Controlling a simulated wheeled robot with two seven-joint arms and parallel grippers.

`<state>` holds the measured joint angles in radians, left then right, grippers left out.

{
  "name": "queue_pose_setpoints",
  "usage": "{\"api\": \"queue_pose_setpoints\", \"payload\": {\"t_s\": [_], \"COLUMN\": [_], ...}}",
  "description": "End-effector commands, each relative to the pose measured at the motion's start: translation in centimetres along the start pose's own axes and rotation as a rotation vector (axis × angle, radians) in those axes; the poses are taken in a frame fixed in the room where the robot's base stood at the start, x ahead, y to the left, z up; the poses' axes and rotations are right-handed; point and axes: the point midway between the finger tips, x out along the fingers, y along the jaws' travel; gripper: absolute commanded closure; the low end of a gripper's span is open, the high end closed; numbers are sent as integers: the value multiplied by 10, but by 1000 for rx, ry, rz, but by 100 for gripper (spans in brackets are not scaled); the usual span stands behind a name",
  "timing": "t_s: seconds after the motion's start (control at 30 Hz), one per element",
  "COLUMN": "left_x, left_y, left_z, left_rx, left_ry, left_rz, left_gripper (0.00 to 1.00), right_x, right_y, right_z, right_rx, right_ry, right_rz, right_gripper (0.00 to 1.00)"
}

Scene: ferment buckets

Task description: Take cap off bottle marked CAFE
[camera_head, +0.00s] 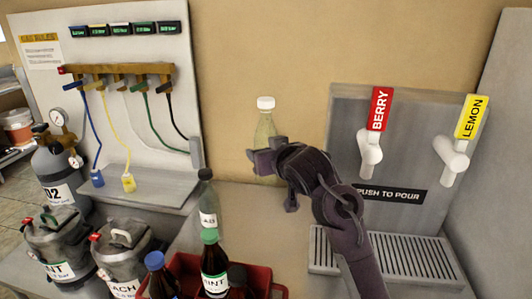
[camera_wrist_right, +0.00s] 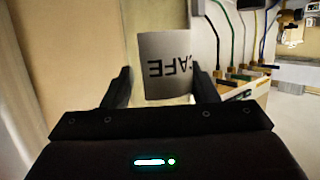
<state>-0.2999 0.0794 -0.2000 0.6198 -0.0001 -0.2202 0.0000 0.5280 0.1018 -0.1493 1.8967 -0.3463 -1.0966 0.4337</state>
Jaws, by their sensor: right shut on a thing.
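A clear bottle (camera_head: 265,128) with pale yellowish contents stands upright in my right gripper (camera_head: 266,158), held up in front of the tan wall. Its white cap (camera_head: 265,103) is on its top. In the right wrist view the bottle's grey label (camera_wrist_right: 168,65) reads CAFE, upside down. The fingers of the right gripper (camera_wrist_right: 161,86) are on either side of the bottle, shut on it. The cap is out of the wrist view. The lower part of the bottle is hidden behind the gripper in the head view. My left gripper is not in view.
A clear grey-capped bottle (camera_head: 209,205) stands behind a red crate (camera_head: 258,279) of dark bottles. BERRY (camera_head: 380,108) and LEMON (camera_head: 471,117) taps and a drip tray (camera_head: 400,258) are at right. Kegs (camera_head: 55,240) and a hose panel (camera_head: 118,70) are at left.

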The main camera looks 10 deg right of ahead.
Motion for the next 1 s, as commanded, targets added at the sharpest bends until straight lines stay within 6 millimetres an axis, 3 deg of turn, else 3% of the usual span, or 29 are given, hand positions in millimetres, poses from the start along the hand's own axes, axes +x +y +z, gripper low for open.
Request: {"api": "queue_pose_setpoints", "payload": {"t_s": [0.03, 0.13, 0.33, 0.57, 0.8, 1.0], "left_x": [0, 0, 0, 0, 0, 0], "left_y": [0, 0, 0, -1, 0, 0], "left_z": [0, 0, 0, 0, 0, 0], "left_rx": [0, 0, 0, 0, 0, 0], "left_ry": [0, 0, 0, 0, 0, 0], "left_rz": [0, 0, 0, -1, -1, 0], "left_gripper": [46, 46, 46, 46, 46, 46], "right_x": [0, 0, -8, -56, -104, -117], "right_y": [0, 0, 10, 35, 36, 34], "right_z": [-1, -1, 8, 45, 74, 80], "right_rx": [0, 0, 3, 21, 45, 57], "right_ry": [2, 2, 1, 5, 4, 1], "right_rz": [0, 0, 32, 141, 181, 184], "right_gripper": [74, 87, 88, 88, 88, 88]}}
